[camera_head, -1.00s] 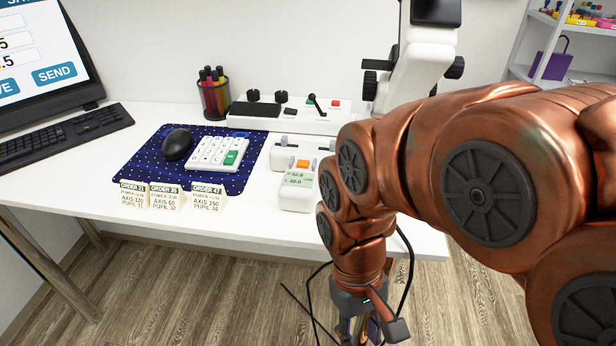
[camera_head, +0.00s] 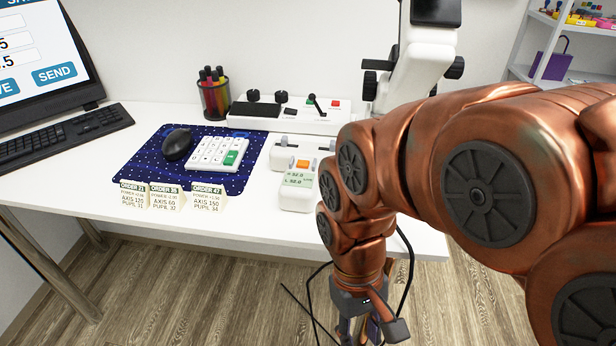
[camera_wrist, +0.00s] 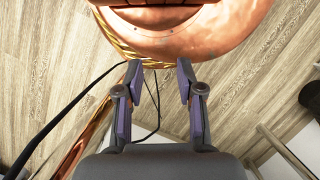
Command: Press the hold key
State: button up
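A small white device (camera_head: 297,201) with a pale green number display (camera_head: 298,180) lies near the table's front edge, left of my arm. An orange key (camera_head: 302,163) and a grey key beside it sit above the display; no "hold" lettering is legible on either. My gripper (camera_wrist: 157,75) is open and empty in the wrist view, its two purple-padded fingers apart over the floor. In the head view it hangs beyond the table's front edge, below the device, and is partly cut off by the frame. My arm hides the area just right of the device.
A white keypad (camera_head: 217,153) with a green key and a black mouse (camera_head: 177,144) lie on a blue mat (camera_head: 135,170). Several order cards (camera_head: 164,196) stand at the front edge. A white lever panel (camera_head: 325,122) and a pen cup (camera_head: 214,99) are behind. A monitor stands left.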

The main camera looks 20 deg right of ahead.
jog(key=shift+c, duration=0.3)
grip_shut()
dwell(1.1)
